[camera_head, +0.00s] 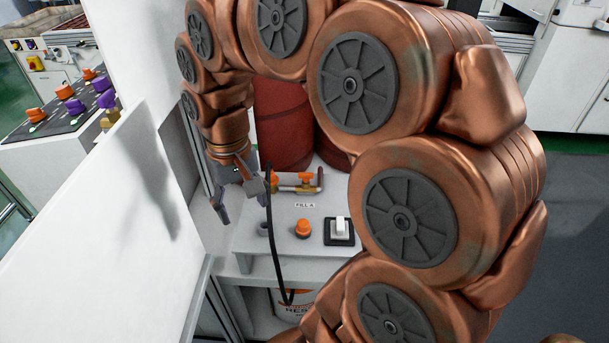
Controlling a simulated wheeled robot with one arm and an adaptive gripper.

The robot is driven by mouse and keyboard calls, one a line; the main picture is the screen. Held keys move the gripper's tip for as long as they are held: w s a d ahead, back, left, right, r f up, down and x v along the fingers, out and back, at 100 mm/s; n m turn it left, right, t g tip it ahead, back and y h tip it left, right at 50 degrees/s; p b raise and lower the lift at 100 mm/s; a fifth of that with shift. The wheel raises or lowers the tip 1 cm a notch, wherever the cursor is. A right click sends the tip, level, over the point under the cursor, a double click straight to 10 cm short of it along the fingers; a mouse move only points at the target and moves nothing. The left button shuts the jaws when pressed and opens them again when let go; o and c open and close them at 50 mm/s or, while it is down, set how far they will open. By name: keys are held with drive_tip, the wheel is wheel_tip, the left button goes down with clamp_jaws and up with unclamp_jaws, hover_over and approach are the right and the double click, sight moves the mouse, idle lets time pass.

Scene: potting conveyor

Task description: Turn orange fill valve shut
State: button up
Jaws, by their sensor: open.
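The fill valve has an orange handle (306,178) on a brass pipe fitting (294,186), above a label that reads like "FILL A". A second orange piece shows at the fitting's left end. My gripper (236,206) hangs just left of the valve, pointing down, with its fingers apart and nothing visible between them. A black hose or cable (271,235) runs down between the gripper and the valve. Whether a finger touches the hose or the fitting I cannot tell. My copper arm covers the area right of the valve.
An orange knob (303,228) and a white rocker switch (340,230) sit on the white panel (285,240) below the valve. A red drum (283,125) stands behind. A large white panel (110,230) rises close on the left. A labelled bucket (295,303) stands underneath.

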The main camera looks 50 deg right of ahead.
drive_tip(key=w+d+f+m+b, duration=0.1)
drive_tip(key=w+d+m, duration=0.15)
drive_tip(key=d, duration=0.45)
drive_tip(key=w+d+f+m+b, duration=0.1)
drive_tip(key=w+d+b, duration=0.1)
drive_tip(key=w+d, duration=0.3)
drive_tip(key=m+b, duration=0.2)
drive_tip(key=m, duration=0.2)
hover_over(306, 173)
wheel_tip(306, 173, down, 3)
drive_tip(key=shift+w+a+r+t, duration=0.1)
drive_tip(key=shift+t, duration=0.3)
drive_tip(key=shift+d+f+p, duration=0.2)
drive_tip(key=shift+f+p, duration=0.05)
drive_tip(key=shift+p, duration=0.05)
wheel_tip(306, 173, down, 7)
drive_tip(key=shift+a+f+p, duration=0.1)
drive_tip(key=shift+f+p, duration=0.05)
drive_tip(key=shift+p, duration=0.15)
